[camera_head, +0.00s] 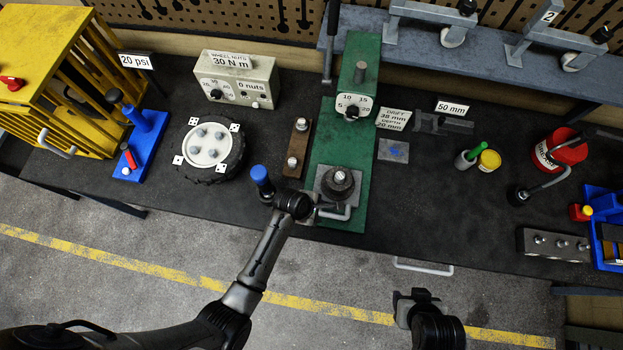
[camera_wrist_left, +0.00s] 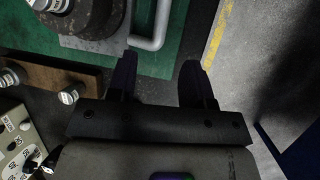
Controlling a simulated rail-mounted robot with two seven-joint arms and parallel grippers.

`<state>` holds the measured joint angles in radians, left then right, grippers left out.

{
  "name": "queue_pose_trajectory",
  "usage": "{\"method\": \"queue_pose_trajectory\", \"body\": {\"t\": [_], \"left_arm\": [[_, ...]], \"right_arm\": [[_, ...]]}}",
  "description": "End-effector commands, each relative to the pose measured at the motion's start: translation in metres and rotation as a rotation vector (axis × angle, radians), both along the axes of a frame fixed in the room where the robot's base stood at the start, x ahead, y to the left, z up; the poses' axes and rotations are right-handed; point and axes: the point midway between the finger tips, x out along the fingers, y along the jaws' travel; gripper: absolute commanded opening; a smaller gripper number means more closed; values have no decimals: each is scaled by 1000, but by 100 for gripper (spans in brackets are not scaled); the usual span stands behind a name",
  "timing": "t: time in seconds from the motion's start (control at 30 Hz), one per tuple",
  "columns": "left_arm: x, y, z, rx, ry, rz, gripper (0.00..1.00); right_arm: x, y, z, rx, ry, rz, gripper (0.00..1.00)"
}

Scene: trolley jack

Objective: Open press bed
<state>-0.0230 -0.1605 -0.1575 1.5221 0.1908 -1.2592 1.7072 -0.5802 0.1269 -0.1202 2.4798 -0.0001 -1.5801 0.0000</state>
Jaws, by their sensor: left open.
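The green press (camera_head: 353,100) stands at the middle of the bench. Its grey bed plate (camera_head: 325,190) carries a dark round part (camera_head: 338,182) with a bolt-like top. A pale bar handle (camera_head: 338,216) sits at the bed's front; it also shows in the left wrist view (camera_wrist_left: 160,25). My left gripper (camera_head: 312,208) is open, at the left of the handle. In the left wrist view its two dark fingers (camera_wrist_left: 160,75) point toward the handle, with nothing seen between them; contact cannot be told. My right gripper (camera_head: 420,298) is low in front of the bench, its jaws unclear.
A brown block with bolts (camera_head: 295,155) lies just left of the press. The wheel (camera_head: 208,148) and torque box (camera_head: 237,80) are farther left. A small grey plate (camera_head: 394,151) lies to the right. Another pale handle (camera_head: 422,267) is at the bench front. Open floor lies before the bench.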

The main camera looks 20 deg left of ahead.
Motion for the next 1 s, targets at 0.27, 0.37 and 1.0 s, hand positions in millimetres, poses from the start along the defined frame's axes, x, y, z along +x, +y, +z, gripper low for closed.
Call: {"method": "queue_pose_trajectory", "body": {"t": [0.27, 0.37, 1.0], "left_arm": [[-7, 11, 28, -1, 0, -1, 46], [-8, 13, 33, -1, -1, -1, 46], [-8, 14, 35, -1, 0, -1, 46]], "right_arm": [[0, 1, -1, 2, 0, -1, 55], [0, 1, -1, 4, 0, -3, 55], [0, 3, 0, 11, 0, -7, 55]]}}
